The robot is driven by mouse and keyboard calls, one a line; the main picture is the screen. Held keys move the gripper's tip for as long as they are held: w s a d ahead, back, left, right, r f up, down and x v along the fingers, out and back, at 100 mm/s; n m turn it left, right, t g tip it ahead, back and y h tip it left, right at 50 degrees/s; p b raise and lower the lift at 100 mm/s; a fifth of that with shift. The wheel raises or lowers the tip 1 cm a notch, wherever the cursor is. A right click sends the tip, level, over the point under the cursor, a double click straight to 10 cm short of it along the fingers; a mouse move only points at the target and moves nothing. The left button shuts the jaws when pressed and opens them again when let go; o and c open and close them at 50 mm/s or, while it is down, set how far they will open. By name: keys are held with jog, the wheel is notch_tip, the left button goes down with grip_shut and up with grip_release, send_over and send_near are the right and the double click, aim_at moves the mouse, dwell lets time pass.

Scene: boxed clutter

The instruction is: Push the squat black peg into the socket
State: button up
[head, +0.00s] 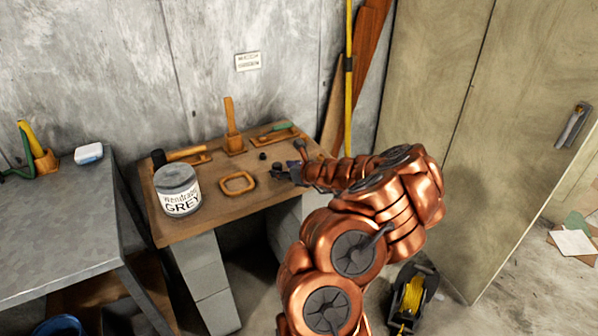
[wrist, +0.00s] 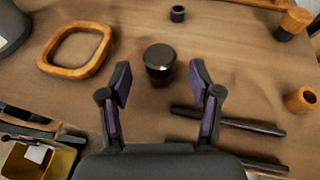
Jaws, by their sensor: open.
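The squat black peg (wrist: 160,58) stands upright on the wooden bench, with a rounded, shiny top; it also shows in the head view (head: 277,166). My gripper (wrist: 160,70) is open, its two fingers spread on either side of the near side of the peg, with gaps to both. In the head view my gripper (head: 283,173) is low over the bench's right half. A small black hollow cup (wrist: 177,13) stands beyond the peg. A short wooden cylinder with a dark hole (wrist: 301,99) is at the right. I cannot tell which of these is the socket.
A square wooden ring (wrist: 104,43) lies left of the peg. Dark rods (wrist: 230,121) lie close to the right finger. A grey paint tin (head: 180,190) stands at the bench's left. Wooden tool holders (head: 235,142) line the back.

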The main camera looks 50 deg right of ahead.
jog(key=v, duration=0.8)
jog(key=shift+s, duration=0.3)
jog(key=shift+r, duration=0.15)
dwell(0.3)
